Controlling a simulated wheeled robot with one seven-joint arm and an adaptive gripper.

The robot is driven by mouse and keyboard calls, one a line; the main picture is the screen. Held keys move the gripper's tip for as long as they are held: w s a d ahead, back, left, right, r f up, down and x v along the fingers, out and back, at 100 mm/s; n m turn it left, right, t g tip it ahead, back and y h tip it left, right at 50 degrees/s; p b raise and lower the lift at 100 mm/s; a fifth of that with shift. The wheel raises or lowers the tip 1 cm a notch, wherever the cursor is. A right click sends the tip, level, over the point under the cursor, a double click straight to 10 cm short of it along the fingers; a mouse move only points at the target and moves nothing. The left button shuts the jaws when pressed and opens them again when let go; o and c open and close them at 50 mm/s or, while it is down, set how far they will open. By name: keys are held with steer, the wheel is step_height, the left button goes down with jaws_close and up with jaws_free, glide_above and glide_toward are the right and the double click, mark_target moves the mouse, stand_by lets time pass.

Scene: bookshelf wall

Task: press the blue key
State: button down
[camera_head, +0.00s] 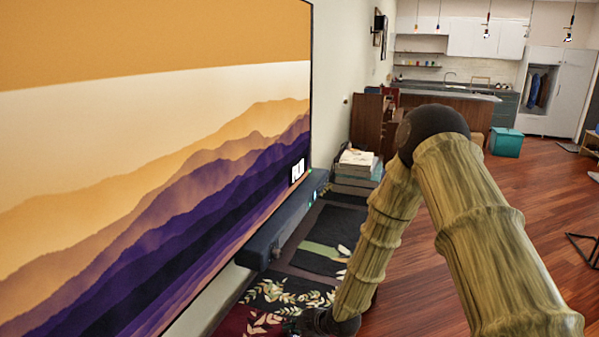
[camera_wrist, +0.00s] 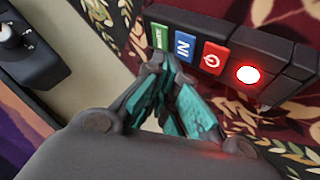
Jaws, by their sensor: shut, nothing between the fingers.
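The blue key (camera_wrist: 184,46), marked with white letters, is on a black key box in the wrist view. It sits between a green key (camera_wrist: 160,38) and a red key (camera_wrist: 213,58) with a white power sign. A lit red light (camera_wrist: 247,75) is farther right on the same box. My gripper (camera_wrist: 170,70) is shut and empty, its teal fingers pointing at the box. The fingertips appear just below the green and blue keys in the picture; I cannot tell whether they touch the box. I cannot make out the keys in the head view.
A large screen (camera_head: 150,190) with a mountain picture fills the left of the head view, with a dark bar (camera_head: 262,243) beneath it. Stacked books (camera_head: 356,172) stand beyond patterned cloths. A black device with a knob (camera_wrist: 25,55) is at the wrist view's upper left.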

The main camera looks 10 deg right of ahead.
steer(key=shift+r, duration=0.1)
steer(key=shift+r+p, duration=1.7)
steer(key=shift+r, duration=1.2)
